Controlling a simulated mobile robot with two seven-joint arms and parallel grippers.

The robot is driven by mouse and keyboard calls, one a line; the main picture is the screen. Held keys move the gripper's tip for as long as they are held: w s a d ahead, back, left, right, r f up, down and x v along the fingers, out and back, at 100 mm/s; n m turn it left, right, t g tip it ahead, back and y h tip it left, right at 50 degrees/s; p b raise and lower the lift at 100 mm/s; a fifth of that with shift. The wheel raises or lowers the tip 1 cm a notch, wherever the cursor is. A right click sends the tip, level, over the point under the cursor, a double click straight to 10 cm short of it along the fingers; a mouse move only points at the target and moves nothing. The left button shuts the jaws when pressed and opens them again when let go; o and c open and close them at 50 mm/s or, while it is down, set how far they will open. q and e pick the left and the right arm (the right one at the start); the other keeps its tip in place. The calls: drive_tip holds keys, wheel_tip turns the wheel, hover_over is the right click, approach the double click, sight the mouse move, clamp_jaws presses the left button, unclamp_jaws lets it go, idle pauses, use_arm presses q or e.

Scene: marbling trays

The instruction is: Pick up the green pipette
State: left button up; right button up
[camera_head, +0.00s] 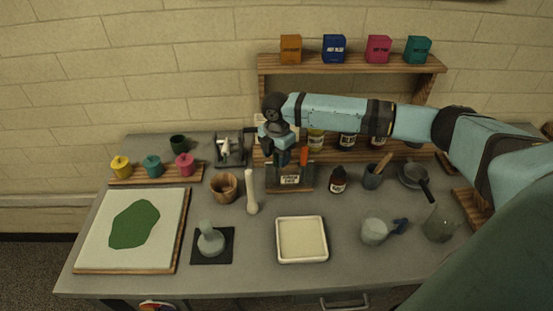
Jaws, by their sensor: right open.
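My right arm reaches in from the right, and my right gripper (284,156) points down over a small labelled wooden rack (290,181) near the middle of the table. The gripper is open. An orange-topped upright item (304,155), perhaps a pipette, stands in the rack just right of the gripper. I cannot make out a green pipette; the gripper covers part of the rack's top. Whether anything lies between the fingers is too small to tell. My left gripper is not in view.
A cream tray (301,259) lies in front of the rack. A white pestle-like tool (251,208) and a wooden cup (224,203) stand left of it. A dark dropper bottle (338,186) stands close right. A wooden shelf (350,62) with small boxes rises behind.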

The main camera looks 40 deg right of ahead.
drive_tip(key=shift+f, duration=0.15)
drive_tip(key=c, duration=0.7)
drive_tip(key=shift+o, duration=0.2)
drive_tip(key=shift+r, duration=0.35)
wheel_tip(320, 180, up, 19)
drive_tip(key=b, duration=0.1)
drive_tip(key=shift+r, duration=0.2)
